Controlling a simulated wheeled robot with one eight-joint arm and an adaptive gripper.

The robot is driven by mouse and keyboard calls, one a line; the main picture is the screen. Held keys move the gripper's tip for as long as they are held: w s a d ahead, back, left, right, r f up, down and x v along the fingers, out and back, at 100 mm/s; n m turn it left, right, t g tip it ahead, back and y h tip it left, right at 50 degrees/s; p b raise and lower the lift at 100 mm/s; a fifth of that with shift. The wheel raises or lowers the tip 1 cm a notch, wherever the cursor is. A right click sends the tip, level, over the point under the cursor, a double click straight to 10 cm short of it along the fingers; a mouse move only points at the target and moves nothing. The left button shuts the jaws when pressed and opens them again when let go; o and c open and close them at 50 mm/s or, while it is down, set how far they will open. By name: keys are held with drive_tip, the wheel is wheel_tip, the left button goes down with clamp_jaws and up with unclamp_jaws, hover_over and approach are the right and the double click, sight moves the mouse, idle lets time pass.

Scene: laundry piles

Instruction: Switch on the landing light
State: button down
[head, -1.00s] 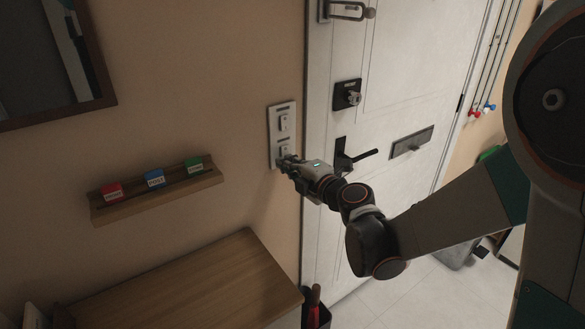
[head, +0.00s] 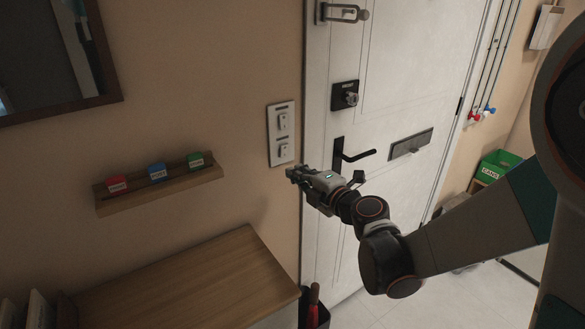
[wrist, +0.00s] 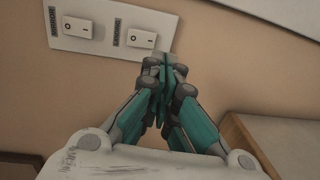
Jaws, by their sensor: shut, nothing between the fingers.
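A pale switch plate (head: 271,150) is fixed to the beige wall left of the door. It carries two rocker switches, an upper one (head: 283,121) and a lower one (head: 284,152). In the wrist view the plate (wrist: 104,12) shows at the upper left. The switch nearer my gripper (wrist: 141,38) has a small dark label that seems to read LANDING; the other switch's label (wrist: 53,22) is hard to read. My gripper (head: 291,173) is shut and empty, just below the plate and apart from the lower switch. Its closed fingers (wrist: 164,72) show in the wrist view.
The white door (head: 385,80) with its black lever handle (head: 358,155) stands right behind my gripper. A wooden shelf (head: 160,189) with red, blue and green pieces is on the wall at left. A wooden cabinet top (head: 190,280) lies below. A green box (head: 497,166) stands at right.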

drive_tip(key=s+d+f+p, duration=0.1)
drive_tip(key=s+d, duration=0.3)
drive_tip(key=s, duration=0.2)
drive_tip(key=shift+s+d+f, duration=0.15)
drive_tip(key=w+d+r+m+t+h, duration=0.1)
drive_tip(key=d+r+m+t+h, duration=0.3)
drive_tip(key=d+r+m, duration=0.4)
drive_tip(key=s+d+r+m+g+h, duration=0.2)
drive_tip(key=s+d+r+m+h, duration=0.15)
drive_tip(key=d+m+h, duration=0.5)
drive_tip(key=s+a+f+m+g+y, duration=0.1)
drive_tip(key=s+f+m+g, duration=0.3)
drive_tip(key=s, duration=0.5)
drive_tip(key=s+a+f+m+g+y, duration=0.1)
drive_tip(key=s+f+m+g, duration=0.3)
drive_tip(key=s, duration=0.6)
wheel_tip(320, 180, down, 3)
drive_tip(key=shift+s+r+g+y, duration=0.15)
drive_tip(key=shift+g+y, duration=0.25)
drive_tip(key=shift+y, duration=0.25)
